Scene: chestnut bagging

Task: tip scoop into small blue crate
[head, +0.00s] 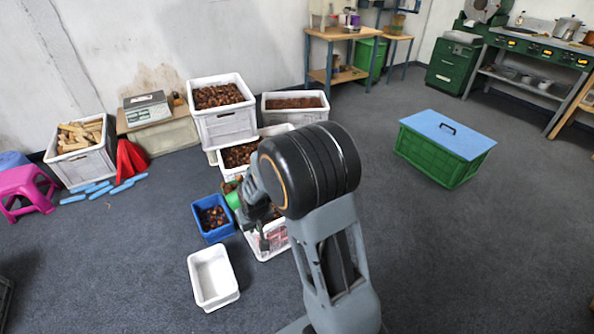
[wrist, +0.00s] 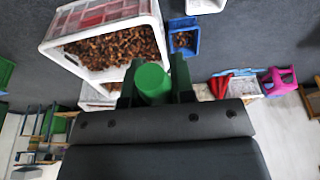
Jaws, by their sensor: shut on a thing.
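My gripper (wrist: 154,78) is shut on the scoop's green handle (wrist: 152,86), which lies between the two dark fingers in the wrist view. In the head view a green part of the scoop (head: 233,201) shows at the arm's end, just right of the small blue crate (head: 217,236). The rest of the scoop is hidden, so I cannot tell its tilt or load. The blue crate stands on the floor with dark chestnuts inside; it also shows in the wrist view (wrist: 183,23), up and right of the handle.
An empty white crate (head: 217,301) stands in front of the blue one. White crates of chestnuts (head: 225,127) crowd behind and beside my arm. A pink stool (head: 25,183) is far left, and a green box with a blue lid (head: 440,167) stands right.

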